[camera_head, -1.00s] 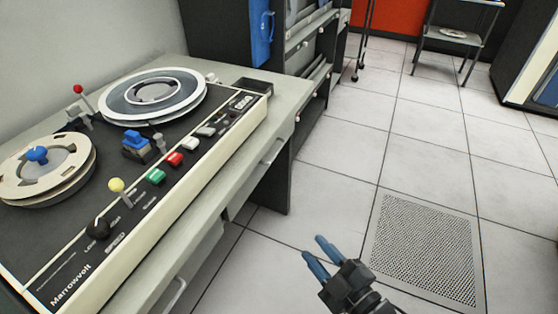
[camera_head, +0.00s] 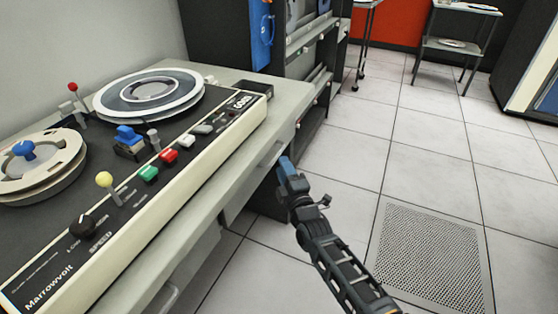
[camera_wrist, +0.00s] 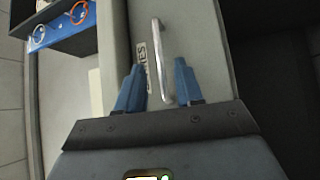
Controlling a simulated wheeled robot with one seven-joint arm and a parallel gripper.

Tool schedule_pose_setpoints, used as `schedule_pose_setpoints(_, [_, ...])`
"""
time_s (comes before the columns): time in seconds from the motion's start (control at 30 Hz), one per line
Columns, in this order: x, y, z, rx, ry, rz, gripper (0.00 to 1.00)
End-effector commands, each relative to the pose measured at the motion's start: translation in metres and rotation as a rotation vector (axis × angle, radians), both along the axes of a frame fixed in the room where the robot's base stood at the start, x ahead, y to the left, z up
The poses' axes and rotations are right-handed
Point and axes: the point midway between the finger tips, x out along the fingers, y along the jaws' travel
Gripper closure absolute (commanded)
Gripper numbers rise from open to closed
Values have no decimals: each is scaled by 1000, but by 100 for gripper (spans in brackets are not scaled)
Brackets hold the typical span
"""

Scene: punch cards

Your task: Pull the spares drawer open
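The drawer front (camera_wrist: 198,35) fills the middle of the wrist view. It has a pale bar handle (camera_wrist: 157,40) and a partly covered label (camera_wrist: 141,65) whose visible letters end in "RES". My gripper (camera_wrist: 158,75) is open, its two blue fingers on either side of the handle's lower part. The handle lies closer to the right finger; I cannot tell whether they touch.
A tape deck (camera_head: 130,185) with reels, levers and buttons stands on the desk (camera_head: 285,98). Another drawer handle (camera_head: 166,302) is nearer along the front. A dark rack (camera_head: 225,40) stands beyond. The tiled floor (camera_head: 340,165) to the right is clear, with a perforated tile.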

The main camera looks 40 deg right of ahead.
Motion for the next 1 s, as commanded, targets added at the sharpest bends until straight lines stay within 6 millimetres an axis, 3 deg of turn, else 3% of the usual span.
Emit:
schedule_pose_setpoints(0.3, [36,-17,5,1,0,0,64])
schedule_pose_setpoints(0.67, [40,-19,6,1,0,0,64])
schedule_pose_setpoints(1.0, [40,-19,6,1,0,0,96])
